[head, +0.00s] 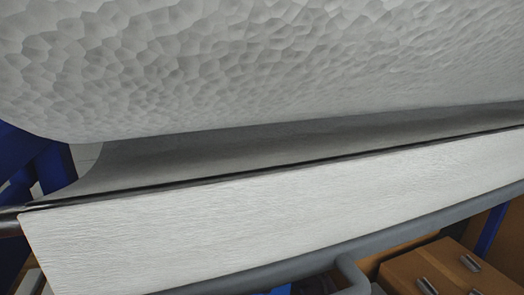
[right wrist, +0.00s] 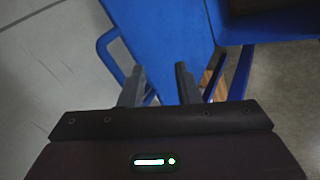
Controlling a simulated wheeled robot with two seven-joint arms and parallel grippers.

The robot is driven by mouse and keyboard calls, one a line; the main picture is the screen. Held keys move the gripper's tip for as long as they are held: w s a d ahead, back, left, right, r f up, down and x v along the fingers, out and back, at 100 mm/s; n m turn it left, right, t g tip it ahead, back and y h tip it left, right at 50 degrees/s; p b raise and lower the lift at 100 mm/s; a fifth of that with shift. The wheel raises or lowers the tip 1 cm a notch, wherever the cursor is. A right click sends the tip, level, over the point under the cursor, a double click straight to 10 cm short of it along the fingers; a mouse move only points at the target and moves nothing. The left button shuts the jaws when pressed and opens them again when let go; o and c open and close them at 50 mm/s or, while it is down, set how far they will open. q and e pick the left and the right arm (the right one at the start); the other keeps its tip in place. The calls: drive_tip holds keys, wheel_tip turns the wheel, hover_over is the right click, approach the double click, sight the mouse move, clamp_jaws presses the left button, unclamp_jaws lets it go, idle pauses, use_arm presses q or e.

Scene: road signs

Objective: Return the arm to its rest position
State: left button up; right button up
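My right gripper (right wrist: 160,70) shows in the right wrist view. Its two dark fingers stand apart with nothing between them. Beyond the fingertips is a flat blue panel (right wrist: 165,30) with a blue tubular frame beside it. Whether the fingers touch the blue structure I cannot tell. Neither gripper shows in the head view, and my left gripper is in no view.
In the head view a pale grey, dimpled surface (head: 270,60) fills the top. A white textured panel (head: 270,215) slants below it. Brown boxes (head: 440,268) lie at the bottom right. Blue structure (head: 45,165) shows at the left. Grey floor (right wrist: 45,90) shows in the wrist view.

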drive_tip(key=s+d+f+m+h, duration=0.1)
drive_tip(key=s+d+f+m, duration=0.2)
drive_tip(key=s+d+m, duration=0.4)
drive_tip(key=s+d+f+m, duration=0.25)
drive_tip(key=s+d, duration=0.25)
drive_tip(key=s, duration=0.4)
drive_tip(key=s+d+r+m+g+h, duration=0.1)
drive_tip(key=s+d+m, duration=0.2)
drive_tip(key=s+d, duration=0.35)
drive_tip(key=s+d+r+m+g, duration=0.1)
drive_tip(key=s+d+m, duration=0.25)
drive_tip(key=s, duration=0.55)
wheel_tip(320, 180, down, 28)
drive_tip(key=s+g, duration=0.1)
drive_tip(key=g, duration=0.1)
drive_tip(key=s+d+f+g+p, duration=0.1)
drive_tip(key=s+d+f, duration=0.2)
drive_tip(key=s+f, duration=1.6)
drive_tip(key=shift+s+d+h, duration=0.2)
drive_tip(key=shift+s+h, duration=0.1)
drive_tip(key=shift+s, duration=0.4)
